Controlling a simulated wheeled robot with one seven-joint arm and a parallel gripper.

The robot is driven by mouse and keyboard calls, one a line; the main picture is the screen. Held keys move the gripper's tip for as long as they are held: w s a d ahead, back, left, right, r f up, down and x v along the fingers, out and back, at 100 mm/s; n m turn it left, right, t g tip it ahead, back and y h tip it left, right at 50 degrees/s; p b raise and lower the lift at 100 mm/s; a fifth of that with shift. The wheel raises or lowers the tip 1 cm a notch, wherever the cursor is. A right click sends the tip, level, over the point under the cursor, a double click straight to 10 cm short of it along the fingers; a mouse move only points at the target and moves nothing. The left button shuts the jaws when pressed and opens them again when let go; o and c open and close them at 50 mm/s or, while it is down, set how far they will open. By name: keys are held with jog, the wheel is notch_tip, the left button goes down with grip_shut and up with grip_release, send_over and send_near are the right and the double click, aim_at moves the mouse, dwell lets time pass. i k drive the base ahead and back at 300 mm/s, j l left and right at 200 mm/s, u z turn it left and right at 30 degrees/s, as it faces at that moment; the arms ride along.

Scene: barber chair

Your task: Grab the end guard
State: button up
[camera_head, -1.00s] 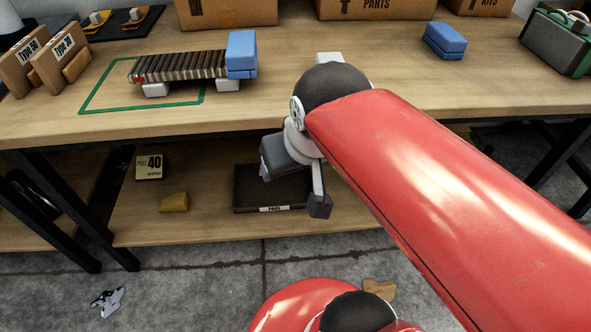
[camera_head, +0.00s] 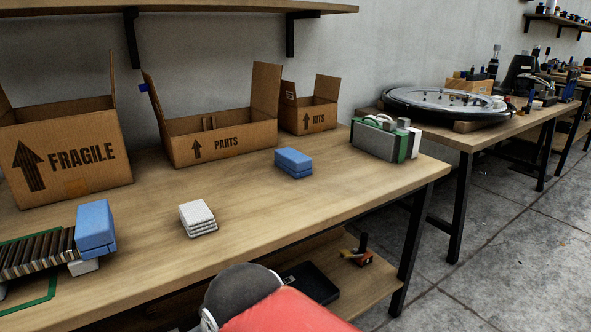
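A loose blue block (camera_head: 293,162), likely the end guard, lies on the workbench (camera_head: 250,228) in front of the cardboard boxes. A similar blue block (camera_head: 96,228) sits at the right end of a slatted strip (camera_head: 38,252) at the lower left. My gripper is out of view. Only part of my red arm and its dark joint shows at the bottom middle, at the bench's front edge.
A stack of white pieces (camera_head: 197,217) lies left of the loose block. Boxes marked FRAGILE (camera_head: 70,155), PARTS (camera_head: 222,140) and KITS (camera_head: 316,115) stand behind. A green and grey case (camera_head: 378,142) stands to the right. The bench front between is clear.

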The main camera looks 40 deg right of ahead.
aim_at(297, 164)
jog(key=z, duration=1.2)
